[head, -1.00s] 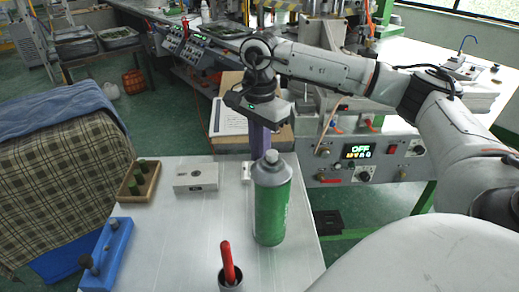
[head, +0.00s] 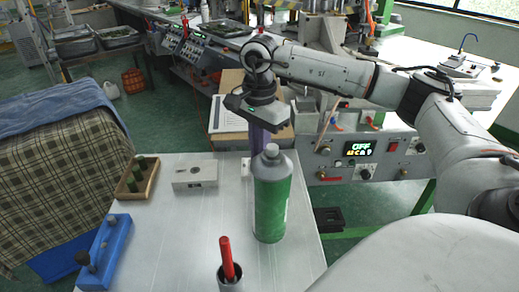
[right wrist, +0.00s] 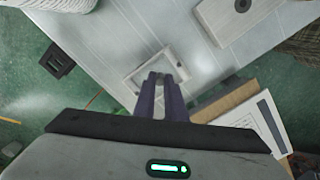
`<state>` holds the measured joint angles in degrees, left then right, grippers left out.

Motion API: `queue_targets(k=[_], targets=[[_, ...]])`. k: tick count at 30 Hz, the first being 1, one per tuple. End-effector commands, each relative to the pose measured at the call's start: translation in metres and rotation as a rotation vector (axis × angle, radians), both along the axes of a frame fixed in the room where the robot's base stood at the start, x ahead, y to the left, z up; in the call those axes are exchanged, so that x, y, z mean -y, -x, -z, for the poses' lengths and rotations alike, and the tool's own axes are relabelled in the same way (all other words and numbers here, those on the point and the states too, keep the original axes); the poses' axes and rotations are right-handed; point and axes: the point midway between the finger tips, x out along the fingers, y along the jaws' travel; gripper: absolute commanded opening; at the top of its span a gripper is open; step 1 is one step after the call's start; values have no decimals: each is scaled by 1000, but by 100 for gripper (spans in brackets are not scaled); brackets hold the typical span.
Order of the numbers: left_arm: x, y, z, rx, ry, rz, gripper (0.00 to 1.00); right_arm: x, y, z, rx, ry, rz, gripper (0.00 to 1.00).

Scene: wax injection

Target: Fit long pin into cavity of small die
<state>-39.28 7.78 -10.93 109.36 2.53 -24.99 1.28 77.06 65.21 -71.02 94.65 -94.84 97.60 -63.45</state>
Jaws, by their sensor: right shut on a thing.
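The small die (head: 246,167) is a small pale block at the table's far edge, partly hidden behind the green can. In the right wrist view the small die (right wrist: 178,62) has a frame-like outline, just past my fingertips. My right gripper (head: 258,150) points down beside it, its purple fingers partly hidden by the can. In the right wrist view my right gripper (right wrist: 161,82) is shut on a thin dark piece, likely the long pin, mostly hidden between the fingertips. I cannot tell whether it enters the cavity. My left gripper is out of view.
A green spray can (head: 271,200) stands close in front of my right gripper. A larger die (head: 195,177) with a hole lies left. A wooden tray (head: 128,191) with green pieces, a blue holder (head: 108,250) and a cup with a red handle (head: 227,260) are also on the table.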

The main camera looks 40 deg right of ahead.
Motion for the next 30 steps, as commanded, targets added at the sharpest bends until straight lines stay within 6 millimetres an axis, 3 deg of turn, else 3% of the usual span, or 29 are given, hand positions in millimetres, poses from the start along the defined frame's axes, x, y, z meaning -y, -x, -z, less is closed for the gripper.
queue_targets(k=[2,3,6,17,30], targets=[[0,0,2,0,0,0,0,0,0,3,0,0,-1,0],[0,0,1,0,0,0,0,0,0,2,1,0,0,16],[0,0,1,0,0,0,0,0,0,2,1,0,-1,32],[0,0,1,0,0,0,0,0,-1,-3,2,-1,0,32],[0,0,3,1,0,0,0,-1,-1,-80,4,-2,0,32]])
